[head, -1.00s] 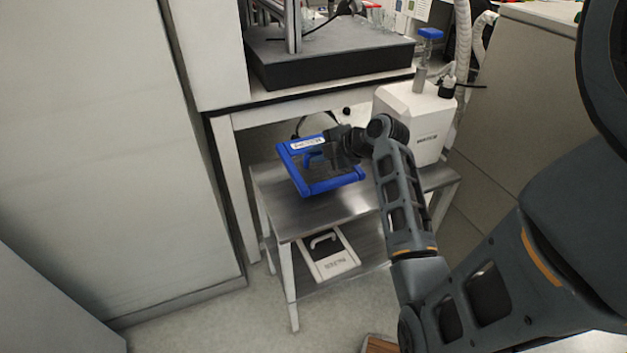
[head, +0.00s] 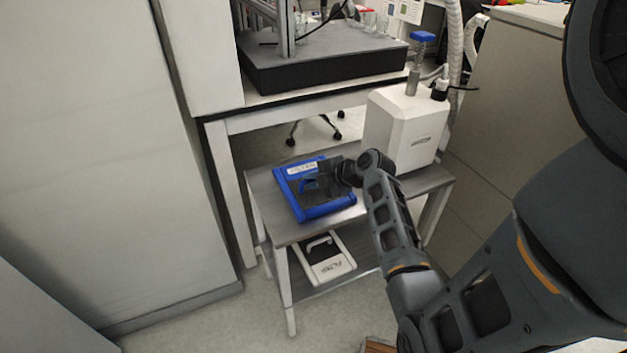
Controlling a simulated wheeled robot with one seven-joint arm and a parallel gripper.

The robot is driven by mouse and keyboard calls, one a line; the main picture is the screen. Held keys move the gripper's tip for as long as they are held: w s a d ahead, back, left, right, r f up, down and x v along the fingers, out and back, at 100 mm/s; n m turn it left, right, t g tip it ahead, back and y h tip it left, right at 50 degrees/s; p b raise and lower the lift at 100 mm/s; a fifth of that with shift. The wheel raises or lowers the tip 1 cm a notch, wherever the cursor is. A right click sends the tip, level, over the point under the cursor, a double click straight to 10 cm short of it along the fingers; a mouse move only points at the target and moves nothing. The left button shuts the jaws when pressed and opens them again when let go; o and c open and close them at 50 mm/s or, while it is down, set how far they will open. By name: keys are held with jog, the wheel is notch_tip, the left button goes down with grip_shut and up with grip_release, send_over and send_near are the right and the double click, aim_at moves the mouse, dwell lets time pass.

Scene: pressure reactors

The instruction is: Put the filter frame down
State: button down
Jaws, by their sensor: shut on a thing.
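The filter frame (head: 325,210) is a blue square frame with a dark middle and a pale label on its back edge. It is at the left part of the small metal cart's top shelf (head: 270,218), low over it or touching it; I cannot tell which. My gripper (head: 322,180) reaches in from the right and is shut on the blue frame at its handle. My wrist hides the frame's right back corner, and the fingertips are hard to make out.
A white box-shaped device (head: 405,130) stands on the cart's right back. A white-framed filter (head: 325,260) lies on the lower shelf. A bench (head: 225,125) with a dark slab (head: 320,65) stands behind. A tall cabinet (head: 110,150) is at the left.

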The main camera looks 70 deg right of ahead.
jog(key=c, duration=1.1)
grip_release()
jog(key=shift+s+r+p, duration=0.1)
jog(key=shift+r+p, duration=0.1)
jog(key=shift+p, duration=0.1)
jog(key=v, duration=1.2)
jog(key=w+a+f+m, duration=0.1)
jog(key=a+f+m, duration=0.2)
jog(key=a, duration=0.8)
jog(key=a+f+m, duration=0.2)
jog(key=a+m, duration=0.2)
jog(key=a, duration=0.7)
jog(key=s+a+r+m+t+y, duration=0.1)
jog(key=s+a+r+t, duration=0.1)
jog(key=s+a+r, duration=0.3)
jog(key=s+a+r+m+t+y, duration=0.2)
jog(key=s+a+r, duration=0.3)
jog(key=a+r, duration=0.4)
jog(key=shift+a+m+t+y, duration=0.3)
jog(key=shift+a+t, duration=0.2)
jog(key=shift+a, duration=0.65)
